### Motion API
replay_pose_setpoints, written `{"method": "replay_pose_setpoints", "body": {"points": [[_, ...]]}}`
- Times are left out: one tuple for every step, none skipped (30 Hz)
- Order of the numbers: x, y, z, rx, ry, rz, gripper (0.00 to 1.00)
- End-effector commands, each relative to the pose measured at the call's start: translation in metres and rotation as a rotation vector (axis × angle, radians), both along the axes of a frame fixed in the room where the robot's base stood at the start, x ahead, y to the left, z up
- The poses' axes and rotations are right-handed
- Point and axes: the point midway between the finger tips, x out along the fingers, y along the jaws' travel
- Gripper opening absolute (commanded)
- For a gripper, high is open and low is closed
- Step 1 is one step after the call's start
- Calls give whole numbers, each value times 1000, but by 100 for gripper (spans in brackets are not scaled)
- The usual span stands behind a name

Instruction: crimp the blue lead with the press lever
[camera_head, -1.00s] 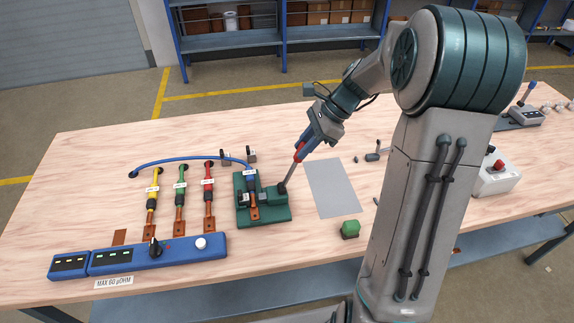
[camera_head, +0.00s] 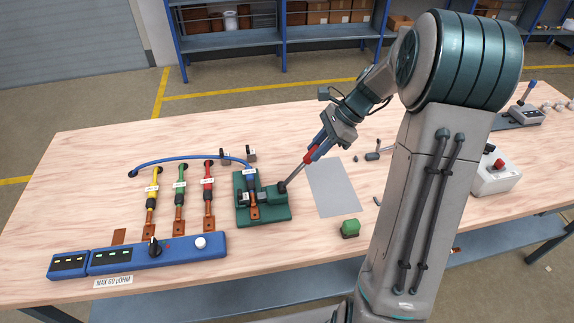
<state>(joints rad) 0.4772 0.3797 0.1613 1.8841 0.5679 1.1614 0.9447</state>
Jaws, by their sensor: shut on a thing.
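The green crimp press (camera_head: 282,214) stands on the table left of the grey mat. The blue lead (camera_head: 190,158) arcs over the table from the far left, and its end with a copper lug (camera_head: 254,212) lies in the press. The press lever (camera_head: 294,177) slants up to the right from the press and has a red grip. My gripper (camera_head: 314,152) is shut on the lever's red grip, to the right of and above the press. The finger contact is small and partly hidden in this view.
Yellow (camera_head: 151,198), green (camera_head: 180,196) and red (camera_head: 209,193) leads lie left of the press, near a blue meter box (camera_head: 160,250). A green button block (camera_head: 350,229) stands front right of the press. The grey mat (camera_head: 334,187) is clear.

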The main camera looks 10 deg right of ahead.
Motion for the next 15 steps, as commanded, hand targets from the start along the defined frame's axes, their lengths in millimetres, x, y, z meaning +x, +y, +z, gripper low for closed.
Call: {"method": "replay_pose_setpoints", "body": {"points": [[0, -5, -3, -3, 1, -3, 0], [0, -7, -5, -3, 0, -2, 0], [0, -9, -6, -3, 0, -2, 0], [0, -10, -7, -3, 0, -2, 0], [0, -12, -8, -3, 1, -2, 0], [0, -13, -9, -3, 1, -2, 0], [0, -14, -9, -3, 1, -2, 0], [0, -14, -9, -3, 1, -2, 0], [0, -15, -9, -3, 1, -2, 0], [0, -15, -9, -3, 1, -2, 0], [0, -15, -9, -3, 0, -2, 0], [0, -15, -9, -3, 0, -2, 0], [0, -15, -9, -3, 0, -2, 0], [0, -15, -9, -3, 0, -2, 0], [0, -15, -9, -3, 0, -2, 0]]}}
